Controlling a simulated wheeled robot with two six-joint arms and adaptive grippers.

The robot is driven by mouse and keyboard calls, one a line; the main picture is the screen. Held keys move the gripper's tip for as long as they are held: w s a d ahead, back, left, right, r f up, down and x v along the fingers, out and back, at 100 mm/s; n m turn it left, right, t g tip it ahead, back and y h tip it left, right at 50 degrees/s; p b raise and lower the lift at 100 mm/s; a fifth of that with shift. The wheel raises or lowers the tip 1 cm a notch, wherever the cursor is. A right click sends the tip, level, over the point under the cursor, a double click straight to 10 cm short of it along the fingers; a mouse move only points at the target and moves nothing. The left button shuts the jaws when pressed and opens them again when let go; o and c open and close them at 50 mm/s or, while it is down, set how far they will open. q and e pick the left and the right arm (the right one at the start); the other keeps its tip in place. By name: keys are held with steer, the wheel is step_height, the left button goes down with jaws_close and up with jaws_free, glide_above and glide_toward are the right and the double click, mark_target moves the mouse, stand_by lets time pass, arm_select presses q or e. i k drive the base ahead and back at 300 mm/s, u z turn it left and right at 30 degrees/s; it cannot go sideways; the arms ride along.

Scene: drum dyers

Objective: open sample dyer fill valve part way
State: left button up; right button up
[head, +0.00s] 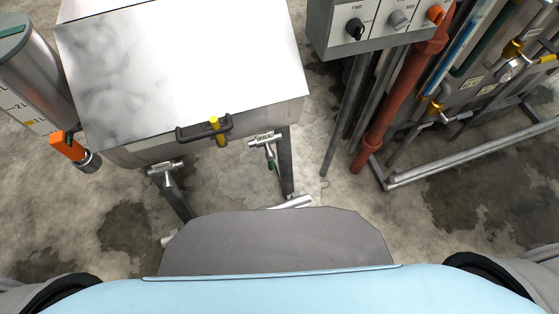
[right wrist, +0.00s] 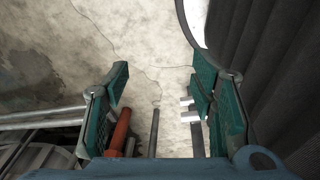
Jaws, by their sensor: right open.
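A steel box with a sloping lid (head: 185,70), which appears to be the sample dyer, stands at the upper left in the head view. Its front carries a black handle with a yellow latch (head: 214,128). Below the front are two small metal valves, one at the left (head: 167,172) and one at the right (head: 265,143) with a green tip. I cannot tell which is the fill valve. My left gripper is not in view.
A steel cylinder (head: 35,70) with an orange-handled valve (head: 66,145) stands at far left. A control box (head: 375,25) with knobs, a red pipe (head: 400,105) and more piping (head: 455,155) fill the right. Wet concrete floor (head: 235,180) lies between.

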mark_target(270, 155)
steer(key=u, duration=0.05)
steer(key=k, duration=0.5)
steer(key=z, duration=2.25)
steer(key=i, duration=1.2)
steer(key=u, duration=2.05)
